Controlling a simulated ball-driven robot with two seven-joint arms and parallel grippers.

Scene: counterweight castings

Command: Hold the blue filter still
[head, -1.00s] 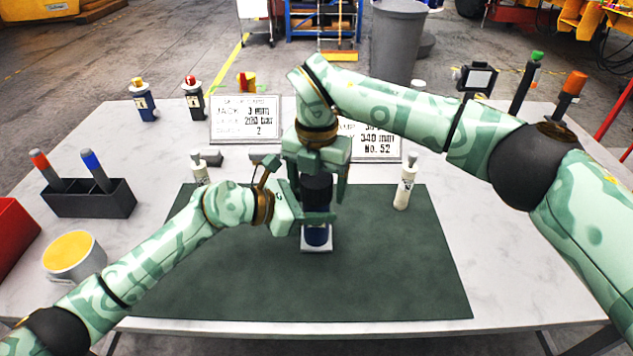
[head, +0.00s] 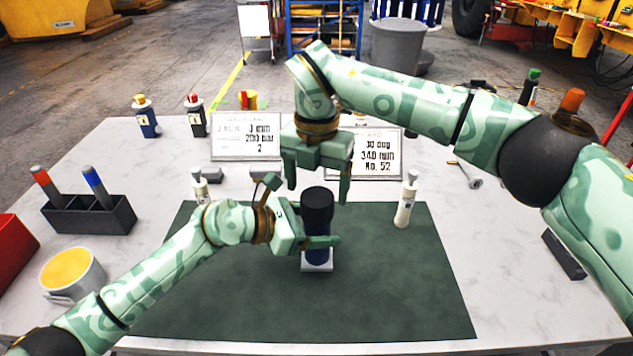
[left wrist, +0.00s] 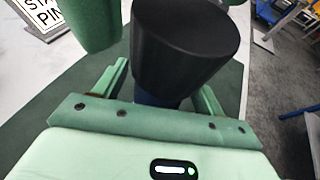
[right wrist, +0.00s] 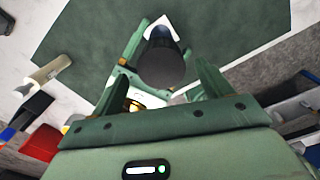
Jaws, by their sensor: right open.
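The blue filter (head: 317,250) has a dark blue body and a black cap (head: 317,207). It stands upright on a small white square base (head: 317,268) on the green mat (head: 400,290). My left gripper (head: 322,232) is shut around the blue body, below the cap. In the left wrist view the cap (left wrist: 185,50) hides most of the contact. My right gripper (head: 318,186) is open and empty, above and apart from the cap. In the right wrist view the cap (right wrist: 160,66) shows beyond the open fingers.
White bottles (head: 405,200) and (head: 200,185) stand at the mat's back. Two placards (head: 246,136) and (head: 368,155) stand behind. A black holder with markers (head: 90,217) and a yellow-topped tin (head: 72,274) are at left. The front of the mat is clear.

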